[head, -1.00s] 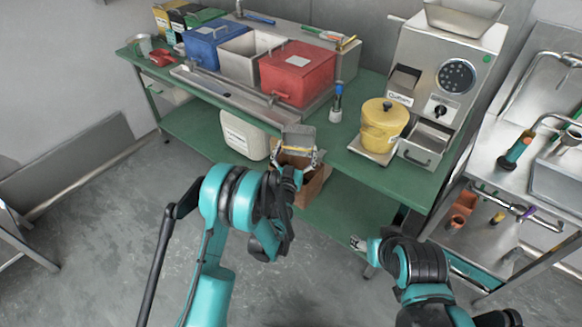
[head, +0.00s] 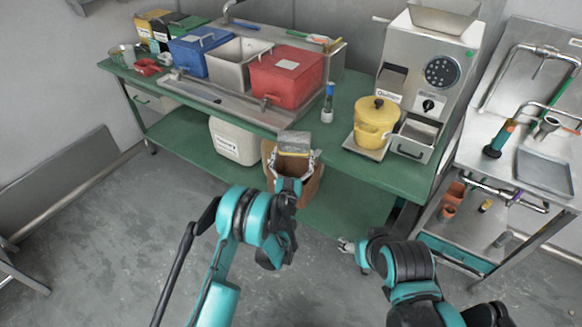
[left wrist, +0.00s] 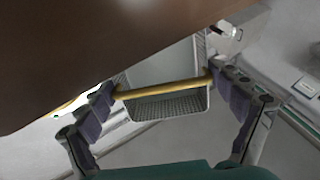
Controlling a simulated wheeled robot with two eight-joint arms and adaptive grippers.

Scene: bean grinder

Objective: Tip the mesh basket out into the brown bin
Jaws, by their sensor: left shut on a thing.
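The mesh basket (head: 294,142) is a grey metal scoop-like container with a yellow handle bar. It is held up in front of the workbench, over or just in front of the brown bin (head: 312,186). My left gripper (head: 292,173) is shut on the basket. In the left wrist view, the basket (left wrist: 170,108) sits between the fingers (left wrist: 165,100), with the yellow bar across it and its mesh bottom showing. The brown bin (left wrist: 95,45) fills the upper left there. The basket's contents cannot be made out. My right gripper (head: 346,245) is low, away from both; its jaws are unclear.
A white canister (head: 234,142) stands on the lower shelf, left of the brown bin. A steel sink unit (head: 480,180) is at right.

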